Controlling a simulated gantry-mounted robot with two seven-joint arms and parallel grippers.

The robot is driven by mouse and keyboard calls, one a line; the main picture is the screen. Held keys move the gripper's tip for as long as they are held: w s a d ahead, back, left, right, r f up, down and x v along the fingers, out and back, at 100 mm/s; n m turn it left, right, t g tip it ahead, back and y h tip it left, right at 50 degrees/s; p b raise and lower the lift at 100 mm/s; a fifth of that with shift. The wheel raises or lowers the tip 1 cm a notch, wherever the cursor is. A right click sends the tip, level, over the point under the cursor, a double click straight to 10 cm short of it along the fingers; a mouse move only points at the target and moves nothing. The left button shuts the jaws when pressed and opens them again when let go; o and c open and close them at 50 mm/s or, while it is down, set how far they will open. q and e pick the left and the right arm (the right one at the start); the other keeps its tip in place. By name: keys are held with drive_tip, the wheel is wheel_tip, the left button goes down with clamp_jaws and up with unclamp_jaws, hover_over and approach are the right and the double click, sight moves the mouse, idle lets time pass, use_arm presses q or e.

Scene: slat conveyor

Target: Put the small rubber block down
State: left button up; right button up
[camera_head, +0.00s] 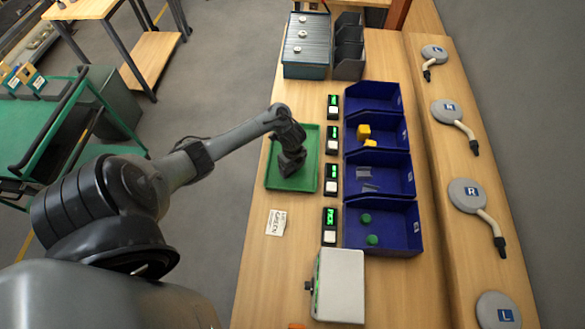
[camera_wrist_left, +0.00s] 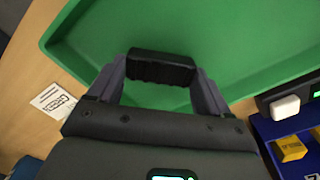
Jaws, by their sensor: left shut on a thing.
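The small rubber block (camera_wrist_left: 162,67) is black with a ribbed edge. It is pinched between the two fingers of my left gripper (camera_wrist_left: 163,80) in the left wrist view. In the head view my left gripper (camera_head: 291,164) points down over the green tray (camera_head: 311,172), and the block cannot be told apart from the dark fingers. The tray's green floor (camera_wrist_left: 240,35) spreads behind and around the block in the wrist view. No other part lies on the visible tray floor. Whether the block touches the floor cannot be told. My right gripper is not in view.
Blue bins (camera_head: 415,239) stand right of the tray, holding yellow blocks (camera_head: 363,132), grey pieces and green pieces (camera_head: 372,239). Small display units (camera_head: 331,180) stand between. A printed card (camera_head: 276,222) and a white box (camera_head: 340,285) lie nearer. Bare wood surrounds the card.

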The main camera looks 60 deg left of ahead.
use_arm(q)
drive_tip(key=shift+f, duration=0.3)
drive_tip(key=shift+f, duration=0.2)
drive_tip(key=o, duration=1)
drive_tip(key=shift+r, duration=0.15)
